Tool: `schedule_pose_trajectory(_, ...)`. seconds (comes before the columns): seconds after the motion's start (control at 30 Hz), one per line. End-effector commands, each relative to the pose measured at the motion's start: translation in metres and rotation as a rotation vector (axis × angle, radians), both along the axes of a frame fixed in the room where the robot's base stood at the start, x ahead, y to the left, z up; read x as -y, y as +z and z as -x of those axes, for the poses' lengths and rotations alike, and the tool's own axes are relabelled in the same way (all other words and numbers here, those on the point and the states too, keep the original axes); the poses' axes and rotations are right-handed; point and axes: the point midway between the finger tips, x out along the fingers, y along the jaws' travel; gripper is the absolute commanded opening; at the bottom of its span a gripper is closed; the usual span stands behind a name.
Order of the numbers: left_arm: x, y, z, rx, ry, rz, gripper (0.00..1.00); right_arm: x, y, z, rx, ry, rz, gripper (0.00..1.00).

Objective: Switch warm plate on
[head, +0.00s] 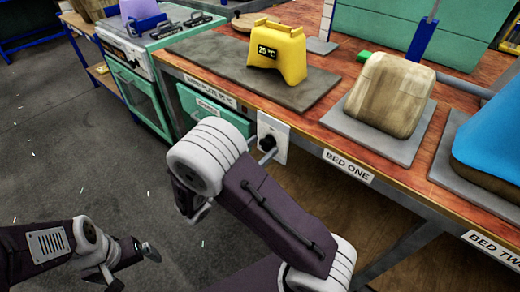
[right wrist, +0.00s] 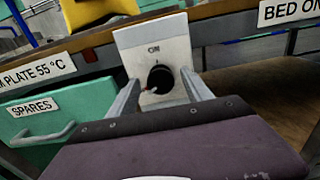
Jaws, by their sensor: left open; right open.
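The warm plate (head: 215,62) is a dark grey slab on the bench, with a yellow block (head: 280,55) reading "25 °C" on it. Its label "WARM PLATE 55 °C" is on the bench's front edge. Below, a white switch panel (head: 281,130) carries a black round knob (head: 267,143). In the right wrist view the knob (right wrist: 160,79) sits under the word "ON", its light mark toward the lower left. My right gripper (right wrist: 163,98) is open, with one finger on each side of the knob; contact is unclear. My left gripper (head: 131,266) is open and empty above the floor at lower left.
A green drawer (head: 212,108) labelled "SPARES" is left of the switch panel. A beige block (head: 390,95) stands on the plate marked "BED ONE", and a blue block (head: 495,140) is at the right.

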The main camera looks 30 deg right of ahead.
Motion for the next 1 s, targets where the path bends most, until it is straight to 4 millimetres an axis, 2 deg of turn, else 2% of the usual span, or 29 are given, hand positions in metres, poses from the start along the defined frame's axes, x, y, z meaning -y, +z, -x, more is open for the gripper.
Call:
schedule_pose_trajectory(0.03,0.0,0.0001,0.0,0.0,0.0,0.0,1.0,-0.0002,0.0,0.0001,0.0,0.0,0.0,0.53)
schedule_pose_trajectory(0.2,0.0,0.0001,0.0,0.0,0.0,0.0,1.0,-0.0003,-0.0001,0.0001,0.0,0.0,0.0,0.05)
schedule_pose_trajectory(0.23,0.0,0.0001,0.0,0.0,0.0,0.0,1.0,-0.0003,-0.0001,0.0001,0.0,0.0,0.0,0.0)
schedule_pose_trajectory(0.57,0.0,0.0011,0.0,0.0,0.0,0.0,1.0,-0.0003,-0.0001,0.0006,0.049,-0.001,-0.02,0.0)
schedule_pose_trajectory(1.0,0.0,0.0018,0.0,0.0,0.0,0.0,1.0,0.0003,-0.0014,0.0019,0.376,-0.001,-0.157,0.0)
